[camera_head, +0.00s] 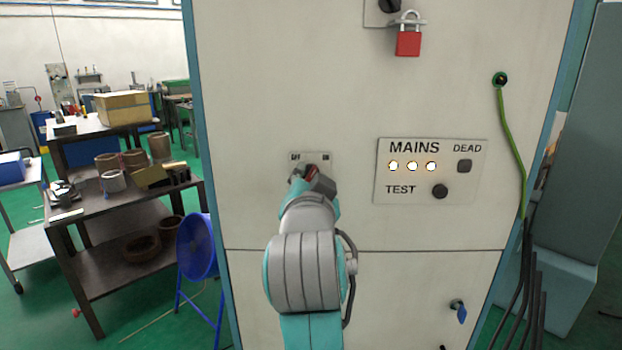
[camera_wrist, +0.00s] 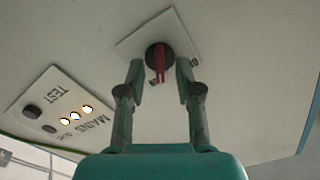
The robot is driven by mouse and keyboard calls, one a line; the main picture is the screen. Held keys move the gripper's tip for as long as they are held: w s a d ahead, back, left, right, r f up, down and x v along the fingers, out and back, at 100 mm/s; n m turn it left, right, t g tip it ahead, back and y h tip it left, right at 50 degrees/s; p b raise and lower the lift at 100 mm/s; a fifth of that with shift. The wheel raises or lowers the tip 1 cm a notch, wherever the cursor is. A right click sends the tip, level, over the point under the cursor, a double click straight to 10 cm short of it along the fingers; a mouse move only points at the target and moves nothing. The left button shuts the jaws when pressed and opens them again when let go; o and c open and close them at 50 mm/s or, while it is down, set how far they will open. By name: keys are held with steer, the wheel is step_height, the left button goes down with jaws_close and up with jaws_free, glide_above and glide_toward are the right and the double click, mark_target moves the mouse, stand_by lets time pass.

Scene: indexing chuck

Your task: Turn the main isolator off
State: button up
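The main isolator is a rotary switch with a red handle (camera_wrist: 160,64) on a black round base, set on a pale square plate (camera_wrist: 135,44). In the head view the plate (camera_head: 325,158) is mostly hidden behind my gripper (camera_head: 313,178). In the wrist view my gripper (camera_wrist: 160,70) is open, with one finger on each side of the red handle and a gap on both sides. The handle points along the fingers, towards the wrist. The MAINS panel (camera_head: 382,182) has three lit lamps, and its DEAD lamp (camera_head: 464,166) is dark.
A black TEST button (camera_head: 440,191) is right of the isolator. A green cable (camera_head: 510,135) runs down the cabinet's right. A blue key (camera_head: 461,313) is low right.

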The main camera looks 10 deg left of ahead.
steer(key=shift+w, duration=0.25)
jaws_close()
